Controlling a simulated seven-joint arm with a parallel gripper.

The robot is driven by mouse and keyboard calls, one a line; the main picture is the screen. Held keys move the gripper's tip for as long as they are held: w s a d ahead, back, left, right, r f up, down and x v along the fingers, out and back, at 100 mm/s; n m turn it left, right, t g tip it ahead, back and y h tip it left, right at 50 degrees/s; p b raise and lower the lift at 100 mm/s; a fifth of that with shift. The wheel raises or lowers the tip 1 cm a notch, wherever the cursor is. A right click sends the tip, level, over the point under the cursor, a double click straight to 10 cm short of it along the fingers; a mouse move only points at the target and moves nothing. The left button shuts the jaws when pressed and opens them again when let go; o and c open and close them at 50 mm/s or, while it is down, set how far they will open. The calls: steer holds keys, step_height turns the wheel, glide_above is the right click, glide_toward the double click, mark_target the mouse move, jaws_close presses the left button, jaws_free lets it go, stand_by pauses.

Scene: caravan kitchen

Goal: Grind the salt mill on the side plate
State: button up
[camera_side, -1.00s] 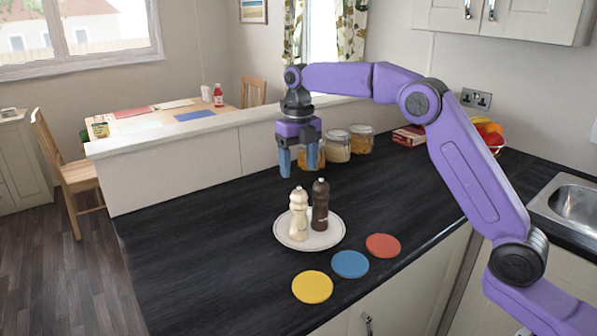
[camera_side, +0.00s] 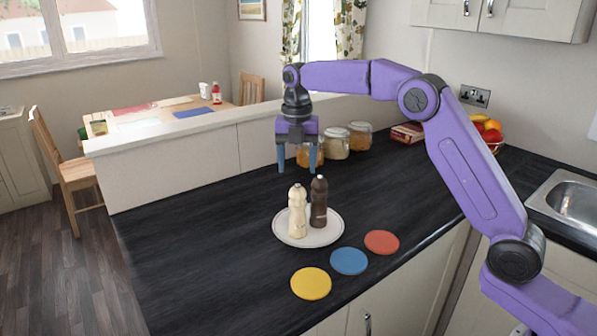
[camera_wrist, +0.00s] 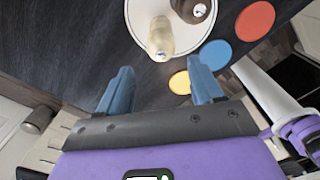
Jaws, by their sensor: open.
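The side plate (camera_side: 330,238) is a round white plate on the dark worktop. Two mills stand upright on it: a cream mill (camera_side: 297,213) on the left and a dark brown mill (camera_side: 319,203) on the right. I cannot read which holds salt. My gripper (camera_side: 296,168) is open and empty, pointing down, above and behind the mills, apart from both. In the wrist view the cream mill (camera_wrist: 160,40) is just beyond the spread blue fingertips (camera_wrist: 161,74), and the dark mill (camera_wrist: 192,8) is cut by the top edge.
Yellow (camera_side: 311,284), blue (camera_side: 349,261) and red (camera_side: 382,242) discs lie in front of the plate. Glass jars (camera_side: 335,143) stand behind my gripper, along the low partition. A fruit bowl (camera_side: 489,133) and a sink (camera_side: 575,203) are at the right. The worktop left of the plate is clear.

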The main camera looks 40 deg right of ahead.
mark_target(298, 184)
steer(key=m, duration=0.4)
steer(key=shift+f, duration=0.2)
steer(key=m, duration=0.4)
steer(key=shift+f, duration=0.15)
steer(key=m, duration=0.4)
steer(key=shift+f, duration=0.2)
steer(key=m, duration=0.5)
steer(key=shift+f+m, duration=0.25)
steer(key=shift+m, duration=0.15)
steer(key=shift+f, duration=3)
steer(key=c, duration=0.8)
steer(key=shift+c, duration=0.2)
